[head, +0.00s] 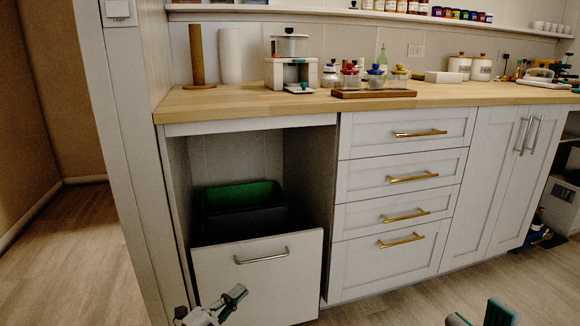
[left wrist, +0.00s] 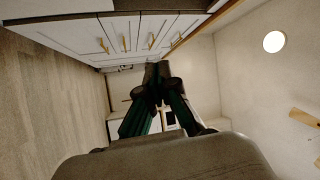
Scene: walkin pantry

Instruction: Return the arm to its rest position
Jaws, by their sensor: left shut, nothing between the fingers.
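My left gripper (head: 238,293) is low in the head view, in front of the pull-out bin front (head: 262,282). In the left wrist view its dark fingers with green parts come together at the tips (left wrist: 158,78), with nothing held between them. Two dark green parts of my right gripper (head: 482,316) show at the bottom right edge of the head view. The rest of it is cut off, so its opening is unclear.
The white bin front with a silver handle is pulled out, and a green-rimmed dark bin (head: 241,196) stands behind it. A wooden counter (head: 225,101) above carries jars and a paper roll (head: 230,56). Drawers (head: 402,182) are closed. Wood floor (head: 400,308) is open in front.

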